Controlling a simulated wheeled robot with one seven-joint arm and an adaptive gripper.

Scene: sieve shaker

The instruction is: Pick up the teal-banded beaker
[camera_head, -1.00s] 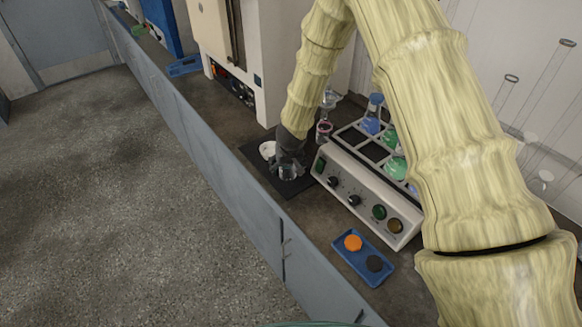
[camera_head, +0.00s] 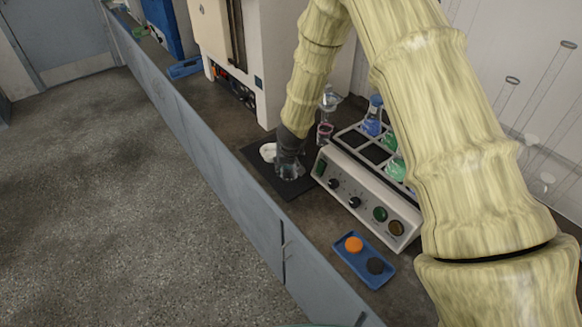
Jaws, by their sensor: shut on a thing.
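My gripper (camera_head: 288,160) points down over the dark mat (camera_head: 258,160) on the bench. It is shut on a small clear beaker (camera_head: 289,172), which shows just under and between the dark fingers. The beaker looks upright and at or very near the mat; I cannot tell whether it touches it. A teal tint shows faintly at the beaker, but the band is too small to make out clearly. The fingers hide much of it.
A white round dish (camera_head: 267,151) sits just left of the gripper. A shaker with knobs (camera_head: 366,196) holding coloured flasks stands close right. A pink-banded vessel (camera_head: 325,130) stands behind. A blue tray (camera_head: 351,265) with orange and black caps lies in front.

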